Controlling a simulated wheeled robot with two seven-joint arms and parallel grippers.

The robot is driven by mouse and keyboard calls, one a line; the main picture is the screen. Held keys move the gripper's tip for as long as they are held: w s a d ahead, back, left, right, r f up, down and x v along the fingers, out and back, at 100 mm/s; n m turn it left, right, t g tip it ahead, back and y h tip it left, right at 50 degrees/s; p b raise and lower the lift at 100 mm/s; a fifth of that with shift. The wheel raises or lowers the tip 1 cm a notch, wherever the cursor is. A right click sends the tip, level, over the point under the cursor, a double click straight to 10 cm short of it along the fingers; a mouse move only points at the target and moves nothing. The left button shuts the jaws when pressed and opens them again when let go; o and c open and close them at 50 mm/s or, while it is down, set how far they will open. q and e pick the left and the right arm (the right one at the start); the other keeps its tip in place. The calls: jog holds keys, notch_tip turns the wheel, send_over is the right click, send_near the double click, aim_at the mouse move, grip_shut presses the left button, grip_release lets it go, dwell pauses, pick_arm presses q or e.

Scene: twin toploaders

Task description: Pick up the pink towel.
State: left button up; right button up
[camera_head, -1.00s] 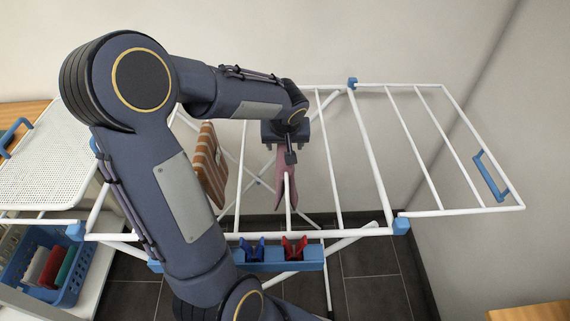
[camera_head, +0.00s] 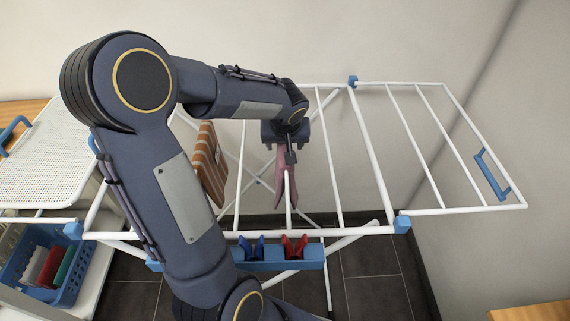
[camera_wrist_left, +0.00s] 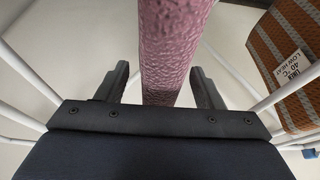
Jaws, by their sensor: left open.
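The pink towel (camera_head: 287,187) hangs over a white bar of the drying rack (camera_head: 374,178). In the left wrist view the towel (camera_wrist_left: 170,45) runs down between the two fingers of my left gripper (camera_wrist_left: 161,88), with a gap on each side. My left gripper (camera_head: 287,150) also shows in the head view, above the towel's upper part. It is open, and its own body hides the towel's top there. My right gripper is not in view.
An orange-brown striped cloth (camera_head: 209,165) with a care label hangs just left of the towel. A blue tray with blue and red pegs (camera_head: 294,246) is on the rack's front. A blue basket (camera_head: 62,280) stands at lower left. A wall is behind.

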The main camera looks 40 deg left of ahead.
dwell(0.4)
pick_arm(q)
grip_shut()
